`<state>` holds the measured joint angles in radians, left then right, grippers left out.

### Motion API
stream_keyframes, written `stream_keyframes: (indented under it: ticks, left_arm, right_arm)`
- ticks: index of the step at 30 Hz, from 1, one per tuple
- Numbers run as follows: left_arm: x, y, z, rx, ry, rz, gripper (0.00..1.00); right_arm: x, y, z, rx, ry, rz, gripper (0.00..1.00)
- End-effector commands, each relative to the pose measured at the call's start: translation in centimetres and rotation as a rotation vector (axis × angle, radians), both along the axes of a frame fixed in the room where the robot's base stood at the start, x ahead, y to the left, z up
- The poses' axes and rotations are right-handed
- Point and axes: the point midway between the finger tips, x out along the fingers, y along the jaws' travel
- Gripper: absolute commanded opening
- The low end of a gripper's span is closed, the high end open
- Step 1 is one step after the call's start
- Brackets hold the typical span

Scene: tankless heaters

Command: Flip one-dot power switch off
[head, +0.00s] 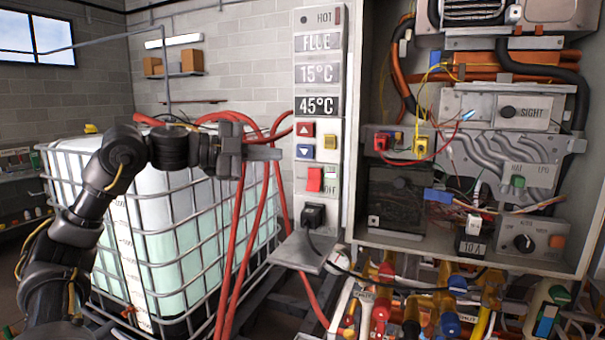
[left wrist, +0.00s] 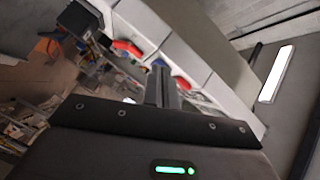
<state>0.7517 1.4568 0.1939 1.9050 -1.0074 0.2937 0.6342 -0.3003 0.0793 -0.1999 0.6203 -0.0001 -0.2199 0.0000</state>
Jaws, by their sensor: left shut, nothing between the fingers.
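The red power switch (head: 314,179) is a rocker low on the narrow grey control panel (head: 318,30), beside a partly readable OFF label. Its dot marking is too small to read. My left gripper (head: 279,153) is shut and empty, pointing right at the panel's left edge, a little above the switch's height. I cannot tell whether it touches the panel. In the left wrist view the shut fingers (left wrist: 161,86) point toward the panel, with a red rocker (left wrist: 127,48) to their upper left. My right gripper is not in view.
A red up button (head: 305,129), blue down button (head: 305,151) and yellow button (head: 330,141) sit above the switch. A black plug (head: 313,215) is below it. Red hoses (head: 237,240) hang before the caged tank (head: 180,250). An open heater cabinet (head: 400,238) stands right.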

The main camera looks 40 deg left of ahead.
Motion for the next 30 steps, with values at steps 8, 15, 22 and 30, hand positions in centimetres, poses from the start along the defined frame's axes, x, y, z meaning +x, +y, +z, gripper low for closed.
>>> stream_keyframes:
  ticks: [8, 15, 22, 30]
  left_arm:
    - [-8.6, -3.7, 0.6, 0.19, 0.155, 0.007, 0.0]
    - [-8.9, -3.8, 0.4, 0.196, 0.168, 0.011, 0.0]
    - [-8.5, -4.0, 0.4, 0.195, 0.168, 0.009, 0.0]
    - [-5.0, -6.1, -0.5, 0.193, 0.169, 0.005, 0.0]
  right_arm:
    - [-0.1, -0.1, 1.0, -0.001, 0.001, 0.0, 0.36]
    - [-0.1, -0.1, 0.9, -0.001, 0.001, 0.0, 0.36]
    - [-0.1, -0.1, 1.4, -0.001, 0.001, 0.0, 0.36]
    - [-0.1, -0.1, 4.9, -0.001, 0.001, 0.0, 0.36]
